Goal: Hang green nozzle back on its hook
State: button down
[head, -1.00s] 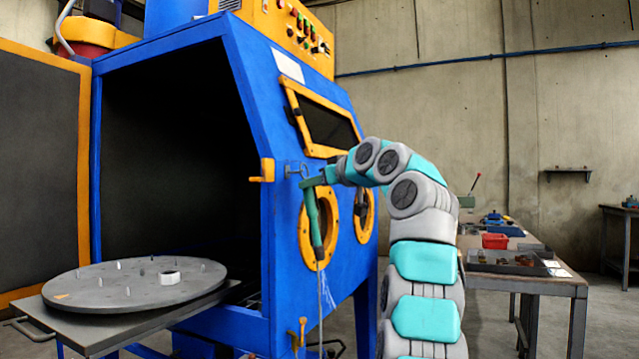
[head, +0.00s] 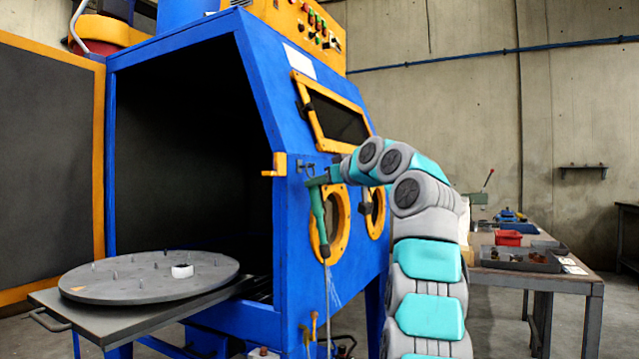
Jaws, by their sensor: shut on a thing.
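The green nozzle (head: 318,212) hangs mostly upright in front of the blue cabinet's side panel, with a thin hose trailing down from its lower end. My gripper (head: 331,178) is shut on its upper part; the fingers are small and partly hidden by the arm. The hook (head: 306,166) is a small dark metal piece on the blue panel. It is just above and left of the nozzle's top. A small gap shows between them in the picture; depth is hard to tell.
A yellow latch (head: 275,166) sticks out left of the hook. Yellow-ringed glove ports (head: 342,224) lie behind the nozzle. The round turntable (head: 135,283) is pulled out at left. A workbench (head: 545,278) with a red bin (head: 508,238) stands at right.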

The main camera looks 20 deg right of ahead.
jog(key=c, duration=0.5)
grip_release()
jog(key=shift+s, duration=0.1)
jog(key=b+v, duration=0.2)
jog(key=v, duration=0.6)
jog(key=a+f+m+g+y, duration=0.2)
jog(key=a+f+g, duration=0.3)
jog(key=a+f, duration=0.7)
jog(key=s+a+f+g, duration=0.2)
jog(key=s+a+f, duration=0.2)
jog(key=f, duration=0.3)
jog(key=s+a+f+g, duration=0.2)
jog(key=s+a+f, duration=0.2)
jog(key=f, duration=0.3)
jog(key=s+f+g+h, duration=0.2)
jog(key=s+f+g, duration=0.2)
jog(key=s+f, duration=1)
jog(key=s+a+f+m+g+h, duration=0.1)
jog(key=s+f+g, duration=0.3)
jog(key=s+f, duration=1)
jog(key=s+h, duration=0.1)
jog(key=s, duration=0.7)
jog(key=shift+s+f+g+h+p, duration=0.3)
jog(key=shift+s+f+h, duration=0.05)
jog(key=shift+f+h, duration=0.05)
jog(key=shift+a, duration=0.15)
